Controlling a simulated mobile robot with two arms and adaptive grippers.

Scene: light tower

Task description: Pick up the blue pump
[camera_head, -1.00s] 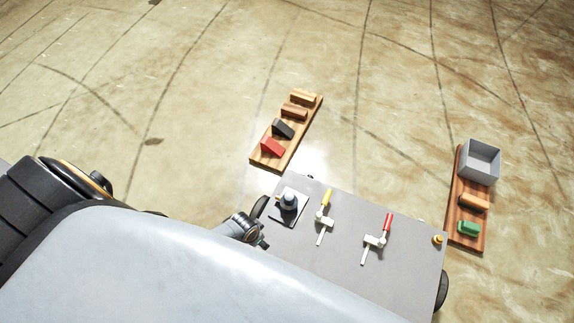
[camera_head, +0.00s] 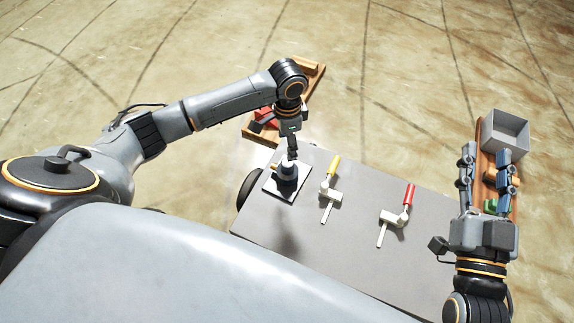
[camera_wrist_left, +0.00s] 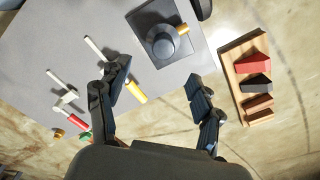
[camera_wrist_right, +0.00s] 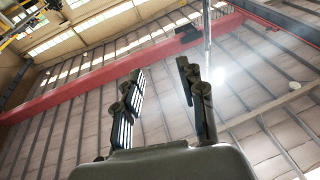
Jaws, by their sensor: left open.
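The blue pump (camera_head: 287,174) is a blue-grey rounded piece on a square plate at the left end of the grey table. It also shows in the left wrist view (camera_wrist_left: 161,47), with a small orange part at its side. My left gripper (camera_head: 292,154) hangs just above or behind the pump and partly covers it; contact cannot be told in the head view. In the left wrist view my left gripper (camera_wrist_left: 158,76) is open, and the pump shows beyond the gap between its fingers. My right gripper (camera_head: 486,152) is open and empty at the right, with its fingers pointing up.
The grey table (camera_head: 270,230) also carries a yellow-handled valve (camera_head: 331,185) and a red-handled valve (camera_head: 398,213). A wooden board with blocks (camera_wrist_left: 250,80) lies past the table. A grey box (camera_head: 505,130) sits on another board at right, partly behind my right gripper.

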